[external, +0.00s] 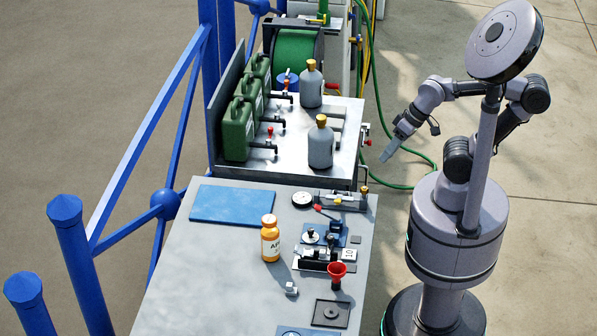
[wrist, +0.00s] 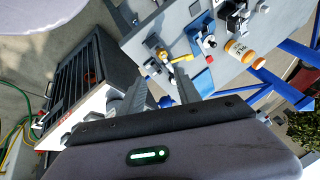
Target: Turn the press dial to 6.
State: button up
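I cannot single out the press dial or read its setting. Small fixtures stand at the right of the grey bench in the external view: a round white-topped disc (external: 302,200), a red-handled lever device (external: 330,217), a blue-based device (external: 333,236) and a dark clamp-like device (external: 318,262) beside a block marked 10 (external: 349,254). My gripper (external: 388,155) hangs in the air right of the benches, pointing down and left. In the wrist view my gripper (wrist: 161,88) has its fingers apart with nothing held; a yellow-handled fixture (wrist: 181,58) shows beyond them.
Behind, a metal table (external: 345,148) carries green canisters (external: 238,128) and grey bottles (external: 320,147). Blue railings (external: 140,140) line the left. Open floor lies right.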

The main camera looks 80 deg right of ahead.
jog(key=w+a+r+n+g+p, duration=0.2)
jog(key=w+a+r+p, duration=0.15)
jog(key=w+r, duration=0.2)
jog(key=n+g+h+p, duration=0.2)
jog(key=n+g+p, duration=0.2)
jog(key=p, duration=0.4)
send_over(311, 229)
notch_tip(311, 229, down, 3)
notch_tip(311, 229, down, 17)
jog(key=b, duration=0.6)
jog(key=shift+f+b, duration=0.15)
jog(key=shift+b, duration=0.25)
grip_shut()
